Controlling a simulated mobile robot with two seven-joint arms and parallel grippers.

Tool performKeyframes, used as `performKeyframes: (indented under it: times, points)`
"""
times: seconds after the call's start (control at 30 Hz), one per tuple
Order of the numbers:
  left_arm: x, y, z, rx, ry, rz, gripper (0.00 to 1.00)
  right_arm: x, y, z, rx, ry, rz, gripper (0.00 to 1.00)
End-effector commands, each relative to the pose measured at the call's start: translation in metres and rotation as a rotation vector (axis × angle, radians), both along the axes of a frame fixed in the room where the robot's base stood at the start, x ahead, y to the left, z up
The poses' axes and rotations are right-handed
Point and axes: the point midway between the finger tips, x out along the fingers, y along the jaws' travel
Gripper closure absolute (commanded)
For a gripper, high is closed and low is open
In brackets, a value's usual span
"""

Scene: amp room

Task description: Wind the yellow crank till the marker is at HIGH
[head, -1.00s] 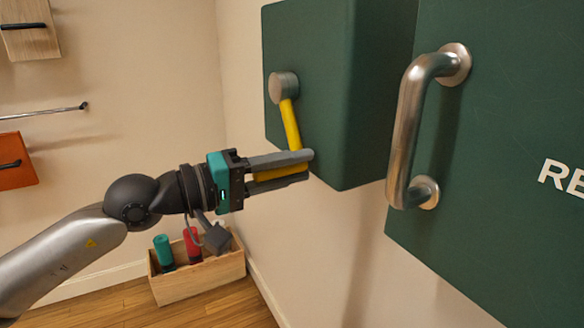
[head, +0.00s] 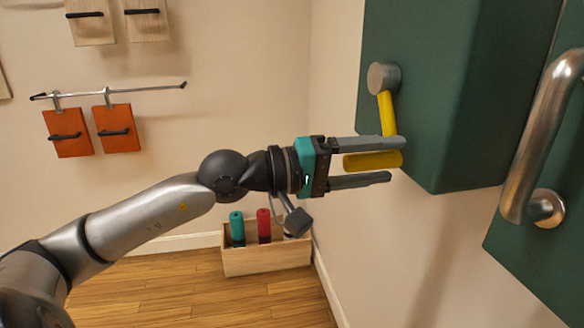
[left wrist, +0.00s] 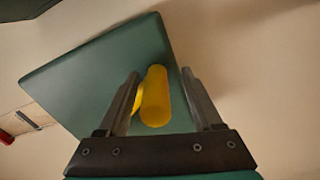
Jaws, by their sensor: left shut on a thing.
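The yellow crank (head: 387,113) hangs down from a round grey hub (head: 383,77) on the side of a dark green cabinet (head: 425,75). Its yellow grip (head: 372,160) sticks out toward my left gripper (head: 362,162). My left gripper is shut on this grip, with one finger above it and one below. In the left wrist view the yellow grip (left wrist: 156,97) lies between the two fingers (left wrist: 160,98), with the green cabinet (left wrist: 85,80) behind it. The marker and the HIGH label are not in view. My right gripper is not in view.
A steel handle (head: 530,135) stands out from a green panel at the right. A wooden box (head: 266,260) with a teal and a red bottle stands on the floor below my arm. Orange boards (head: 68,132) hang on a rail at the left wall.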

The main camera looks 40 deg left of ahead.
Motion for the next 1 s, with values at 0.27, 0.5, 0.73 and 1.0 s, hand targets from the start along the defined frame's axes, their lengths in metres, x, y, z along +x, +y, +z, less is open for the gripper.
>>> performKeyframes:
  times: [0.27,0.5,0.73,1.0]
  points:
    - [-0.014,0.013,-0.003,0.002,0.004,0.003,0.39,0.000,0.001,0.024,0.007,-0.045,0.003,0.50]
    - [-0.027,0.024,-0.001,0.000,0.001,0.001,0.39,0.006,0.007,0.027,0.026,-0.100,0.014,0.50]
    - [-0.044,0.038,0.001,-0.003,-0.004,0.003,0.39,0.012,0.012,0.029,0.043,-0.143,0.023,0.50]
    - [-0.070,0.060,0.001,-0.002,-0.005,0.005,0.39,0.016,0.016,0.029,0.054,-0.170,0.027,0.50]
